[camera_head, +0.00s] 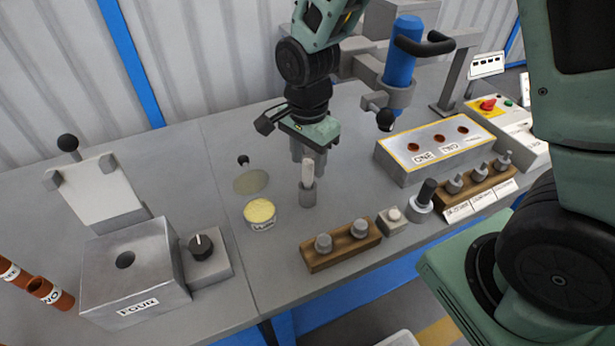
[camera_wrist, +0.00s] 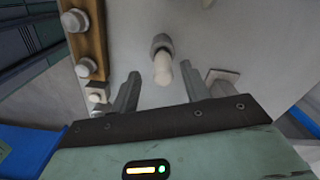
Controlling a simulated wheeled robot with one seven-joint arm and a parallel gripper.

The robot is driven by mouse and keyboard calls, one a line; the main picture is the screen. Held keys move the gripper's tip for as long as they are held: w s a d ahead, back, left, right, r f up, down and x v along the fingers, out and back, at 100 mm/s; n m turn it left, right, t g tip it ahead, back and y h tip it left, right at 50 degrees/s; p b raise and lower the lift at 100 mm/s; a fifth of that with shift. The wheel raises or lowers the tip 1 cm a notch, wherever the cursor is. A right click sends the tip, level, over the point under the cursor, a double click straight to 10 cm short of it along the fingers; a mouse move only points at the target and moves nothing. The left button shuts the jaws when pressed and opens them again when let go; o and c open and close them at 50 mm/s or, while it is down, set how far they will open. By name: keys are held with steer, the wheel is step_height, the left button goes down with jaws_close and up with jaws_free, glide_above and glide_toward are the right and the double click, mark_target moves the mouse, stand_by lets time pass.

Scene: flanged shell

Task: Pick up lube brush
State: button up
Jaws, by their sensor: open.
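The lube brush, seen as a pale rounded handle (camera_head: 307,170), stands upright in a small grey cylindrical holder (camera_head: 308,194) on the grey bench. Its bristle end is hidden in the holder. In the wrist view the pale handle (camera_wrist: 162,70) points toward the camera, ahead of and between the fingers. My gripper (camera_head: 302,156) is just above and behind the brush, pointing down. In the wrist view my gripper (camera_wrist: 160,78) has its two fingers apart with nothing held; contact with the handle is not visible.
A yellow-filled tin (camera_head: 260,213) sits left of the brush. A wooden rack (camera_head: 340,246) with two grey knobs is in front. A metal box marked FOUR (camera_head: 135,272) stands at left, a box marked ONE and TWO (camera_head: 435,148) at right.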

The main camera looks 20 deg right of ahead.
mark_target(307, 175)
steer(key=shift+w+f, duration=0.2)
steer(key=shift+f, duration=2.45)
jaws_close()
